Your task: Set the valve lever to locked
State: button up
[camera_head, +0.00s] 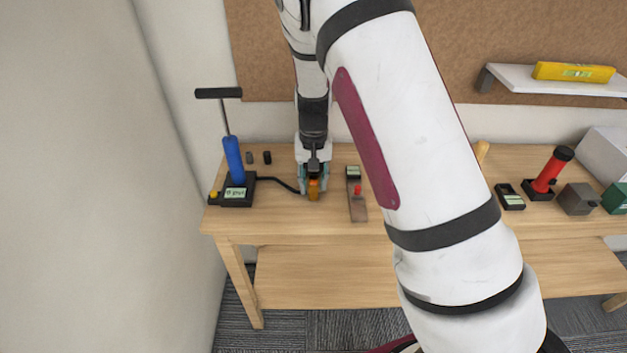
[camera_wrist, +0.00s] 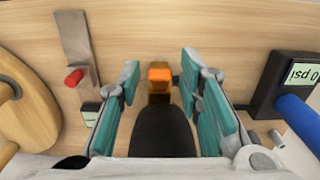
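An orange valve lever (camera_head: 314,190) stands on the table at the end of a black hose running from the blue pump. In the wrist view the orange lever (camera_wrist: 160,75) sits on a brass-coloured body, between my fingers. My gripper (camera_head: 313,184) points down over it, its teal fingers (camera_wrist: 161,66) spread to both sides. Gaps show between the lever and each fingertip, so it is open and apart from the lever. Black casing on my gripper side hides part of the valve in the wrist view.
The blue pump (camera_head: 234,160) with its "0 psi" display stands left of my gripper. A metal strip with a red knob (camera_head: 357,190) lies close on the right. A red flashlight (camera_head: 548,172) and boxes stand farther right. The table's front left is clear.

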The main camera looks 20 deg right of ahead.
aim_at(314, 191)
grip_shut()
jog(key=shift+s, duration=0.15)
jog(key=shift+s+a+f+t+p, duration=0.1)
jog(key=shift+s+t+p, duration=0.25)
jog(key=shift+t+p, duration=0.5)
jog(key=f+t+h+p, duration=0.1)
jog(key=t, duration=0.1)
jog(key=s+f+t+h+p, duration=0.1)
jog(key=t+p, duration=0.3)
jog(key=shift+s+a+f+t+h, duration=0.2)
jog(key=shift+a+f+t+h, duration=0.05)
jog(key=shift+f+t+h, duration=0.15)
jog(key=shift+w+f+t+h+p, duration=0.1)
jog(key=shift+f+t+h+p, duration=0.3)
jog(key=shift+t, duration=0.35)
jog(key=shift+w+f+t+h+p, duration=0.15)
jog(key=shift+t+p, duration=0.3)
jog(key=shift+t, duration=0.25)
jog(key=shift+o, duration=1.3)
grip_release()
